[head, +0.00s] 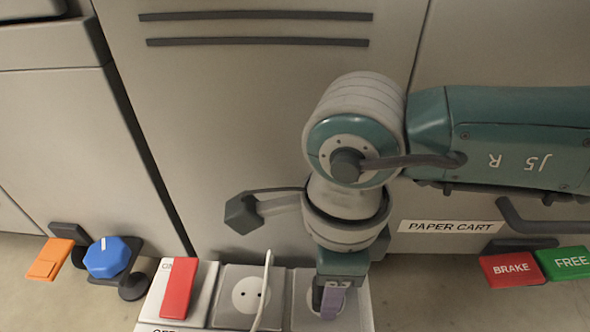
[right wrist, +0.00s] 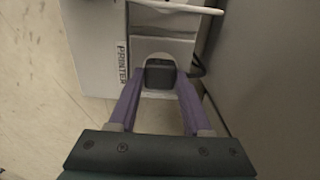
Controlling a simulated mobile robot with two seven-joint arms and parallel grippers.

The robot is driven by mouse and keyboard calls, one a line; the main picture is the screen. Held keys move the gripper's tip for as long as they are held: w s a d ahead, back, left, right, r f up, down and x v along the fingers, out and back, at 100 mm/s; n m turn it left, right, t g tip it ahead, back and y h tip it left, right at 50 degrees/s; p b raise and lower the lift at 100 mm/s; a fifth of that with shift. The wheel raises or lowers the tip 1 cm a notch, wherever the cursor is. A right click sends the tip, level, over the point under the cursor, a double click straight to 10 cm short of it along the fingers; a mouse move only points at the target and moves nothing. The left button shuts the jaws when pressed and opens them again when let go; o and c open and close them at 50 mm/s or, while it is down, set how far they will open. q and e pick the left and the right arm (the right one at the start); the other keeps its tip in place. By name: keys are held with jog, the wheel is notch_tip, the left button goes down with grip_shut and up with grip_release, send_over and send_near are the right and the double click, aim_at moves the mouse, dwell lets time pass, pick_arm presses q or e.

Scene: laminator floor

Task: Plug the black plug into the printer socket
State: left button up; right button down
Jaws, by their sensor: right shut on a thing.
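My right gripper (head: 330,299) comes down over the right-hand socket of a white power strip (head: 361,306) in the head view. In the right wrist view, its purple fingers (right wrist: 160,100) are shut on the black plug (right wrist: 160,73). The plug lies over the round pale printer socket (right wrist: 158,57), beside the label PRINTER (right wrist: 122,61). I cannot tell how deep the plug sits in it. My left gripper is not in view.
The strip has a red switch (head: 178,290) and an empty middle socket (head: 247,295), with a white cable (head: 265,280) crossing beside it. A blue knob (head: 107,257) and orange pedal (head: 50,260) are at left. Red BRAKE (head: 511,270) and green FREE (head: 567,262) pedals are at right.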

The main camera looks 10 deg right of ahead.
jog(key=shift+c, duration=1.3)
grip_release()
jog(key=shift+o, duration=1.3)
jog(key=shift+r+p, duration=1.75)
jog(key=shift+r, duration=0.05)
jog(key=shift+r+p, duration=1.65)
jog(key=shift+r, duration=0.05)
